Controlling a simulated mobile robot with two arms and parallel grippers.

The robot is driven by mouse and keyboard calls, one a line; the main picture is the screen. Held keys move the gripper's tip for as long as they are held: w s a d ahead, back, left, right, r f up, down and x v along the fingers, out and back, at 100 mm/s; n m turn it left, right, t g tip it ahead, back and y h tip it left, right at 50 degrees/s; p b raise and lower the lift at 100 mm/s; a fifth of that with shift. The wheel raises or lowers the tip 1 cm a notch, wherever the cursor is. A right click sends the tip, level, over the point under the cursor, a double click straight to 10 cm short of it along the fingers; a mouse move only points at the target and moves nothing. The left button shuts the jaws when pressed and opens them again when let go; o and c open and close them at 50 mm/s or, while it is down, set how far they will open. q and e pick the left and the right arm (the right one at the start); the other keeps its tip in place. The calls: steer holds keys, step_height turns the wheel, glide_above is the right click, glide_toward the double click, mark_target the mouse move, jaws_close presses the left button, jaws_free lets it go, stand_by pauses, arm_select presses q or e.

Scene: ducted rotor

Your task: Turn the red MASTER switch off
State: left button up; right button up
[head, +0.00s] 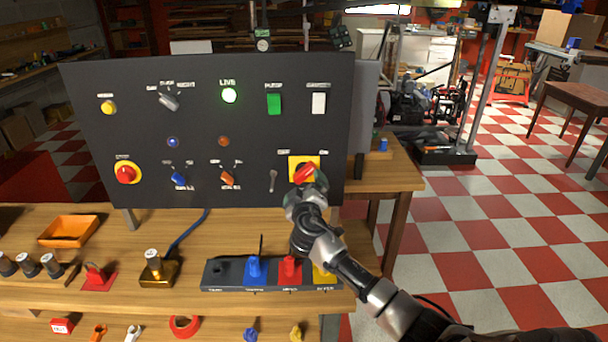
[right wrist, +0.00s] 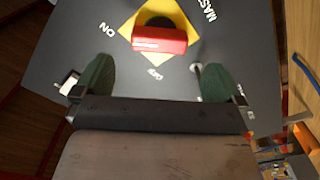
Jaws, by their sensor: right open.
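The red MASTER switch handle (head: 304,173) sits on a yellow plate (head: 294,161) at the panel's lower right. In the head view it slants up to the right, towards the ON mark; my gripper partly covers it. In the right wrist view the red handle (right wrist: 160,40) lies crosswise on the yellow plate (right wrist: 128,31), with ON at left and OFF below. My right gripper (right wrist: 157,82) is open, its green fingers apart and empty. The handle shows ahead of the gap between the fingertips; contact is not visible. My left gripper is not in view.
A small toggle lever (head: 272,181) is just left of the MASTER plate. Below, a black holder (head: 225,273) with coloured blocks stands on the wooden bench (head: 140,220).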

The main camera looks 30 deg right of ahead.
mark_target(305, 176)
steer(key=shift+x, duration=3.15)
steer(key=shift+c, duration=0.3)
steer(key=c, duration=0.8)
